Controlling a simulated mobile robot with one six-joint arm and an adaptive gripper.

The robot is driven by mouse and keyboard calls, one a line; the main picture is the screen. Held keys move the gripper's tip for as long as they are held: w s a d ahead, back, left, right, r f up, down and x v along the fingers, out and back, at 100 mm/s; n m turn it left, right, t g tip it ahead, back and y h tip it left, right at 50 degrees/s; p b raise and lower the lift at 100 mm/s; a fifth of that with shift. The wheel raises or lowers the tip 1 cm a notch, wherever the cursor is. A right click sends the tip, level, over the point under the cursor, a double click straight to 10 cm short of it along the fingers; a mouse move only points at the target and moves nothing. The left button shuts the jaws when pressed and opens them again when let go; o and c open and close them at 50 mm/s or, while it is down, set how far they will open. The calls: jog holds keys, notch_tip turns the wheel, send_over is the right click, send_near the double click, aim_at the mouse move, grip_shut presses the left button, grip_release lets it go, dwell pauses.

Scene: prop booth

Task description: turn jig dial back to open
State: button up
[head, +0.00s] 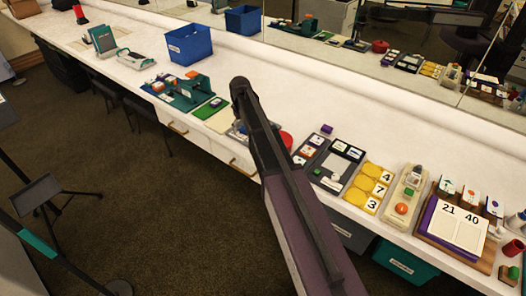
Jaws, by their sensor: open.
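No dial can be told for certain at this size. A teal fixture (188,93) with raised parts stands on the counter left of my arm, and may be the jig. A beige device (407,190) with a round orange-red part (401,208) sits on the counter at the right, and could also carry a dial. Its setting cannot be read. My arm reaches up from the bottom across the middle of the head view. My gripper does not show. The arm covers part of the counter behind it.
The long white counter (330,105) runs along a mirror, which repeats several items. A blue bin (188,45) stands behind the teal fixture. Yellow number tiles (369,187), a dark tray (331,165) and a number board (455,222) crowd the right front. A stand (48,190) is at left.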

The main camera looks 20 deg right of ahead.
aim_at(243, 128)
jog(key=n, duration=0.5)
jog(key=shift+n, duration=0.4)
notch_tip(243, 128, up, 14)
jog(key=p, duration=1.4)
jog(key=s+f+m+b, duration=0.1)
jog(key=s+m, duration=0.7)
jog(key=s, duration=2)
jog(key=shift+d, duration=0.2)
jog(key=shift+s, duration=0.35)
jog(key=shift+d, duration=0.1)
